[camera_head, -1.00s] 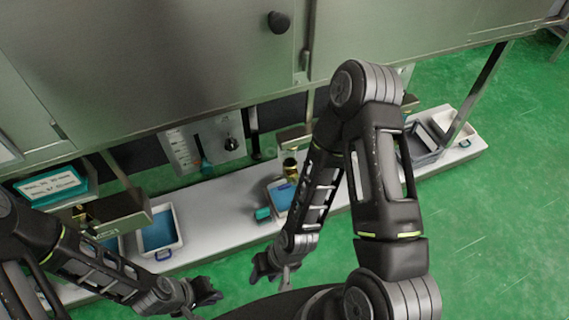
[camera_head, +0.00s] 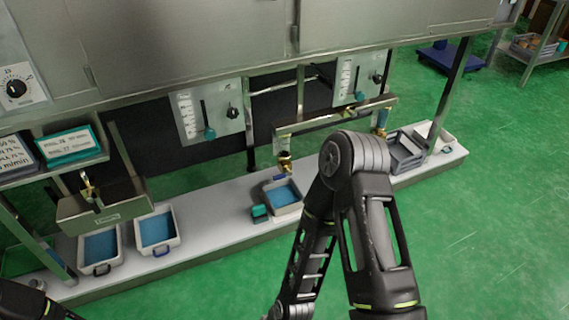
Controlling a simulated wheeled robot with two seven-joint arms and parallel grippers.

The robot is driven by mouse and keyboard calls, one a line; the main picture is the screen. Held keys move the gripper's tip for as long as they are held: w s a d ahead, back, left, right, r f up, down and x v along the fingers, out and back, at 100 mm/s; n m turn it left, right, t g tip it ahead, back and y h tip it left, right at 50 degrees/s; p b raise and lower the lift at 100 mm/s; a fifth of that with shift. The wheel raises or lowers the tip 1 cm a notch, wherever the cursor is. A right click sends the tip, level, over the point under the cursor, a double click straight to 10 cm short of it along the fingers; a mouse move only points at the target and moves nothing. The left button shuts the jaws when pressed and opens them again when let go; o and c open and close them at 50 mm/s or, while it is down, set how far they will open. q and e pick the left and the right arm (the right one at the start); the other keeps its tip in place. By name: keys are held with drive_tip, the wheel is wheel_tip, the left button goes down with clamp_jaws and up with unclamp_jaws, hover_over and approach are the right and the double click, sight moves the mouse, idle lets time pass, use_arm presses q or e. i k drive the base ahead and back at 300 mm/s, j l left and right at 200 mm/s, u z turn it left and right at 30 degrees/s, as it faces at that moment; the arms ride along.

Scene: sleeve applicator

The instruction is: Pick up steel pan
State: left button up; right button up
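No single thing is clearly the steel pan. Candidates on the low white bench are the grey metal-looking trays (camera_head: 407,160) at its right end and the shallow pans with blue insides: a middle pan (camera_head: 284,197), a left pan (camera_head: 157,232) and a far-left pan (camera_head: 100,248). My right arm bends down in front of the bench, and its wrist reaches the bottom edge. Its gripper is out of the picture. Only a piece of my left arm shows in the bottom left corner, with its gripper also out of view.
The white bench (camera_head: 215,232) runs under a large steel cabinet (camera_head: 200,45) with posts and control panels. A small teal box (camera_head: 260,213) stands beside the middle pan. A light tray (camera_head: 433,134) is at the right end. The green floor (camera_head: 480,240) is clear at right.

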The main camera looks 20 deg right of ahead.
sight(283, 197)
drive_tip(key=i+l+z, duration=0.1)
drive_tip(key=z, duration=0.25)
drive_tip(key=i+l+z, duration=0.15)
drive_tip(key=l+z, duration=0.2)
drive_tip(key=i+l+z, duration=0.1)
drive_tip(key=z, duration=0.25)
drive_tip(key=i+l+z, duration=0.1)
drive_tip(key=i+l, duration=0.35)
drive_tip(key=i, duration=0.3)
drive_tip(key=i+l+z, duration=0.15)
drive_tip(key=i, duration=0.25)
drive_tip(key=l, duration=0.2)
drive_tip(key=j, duration=0.1)
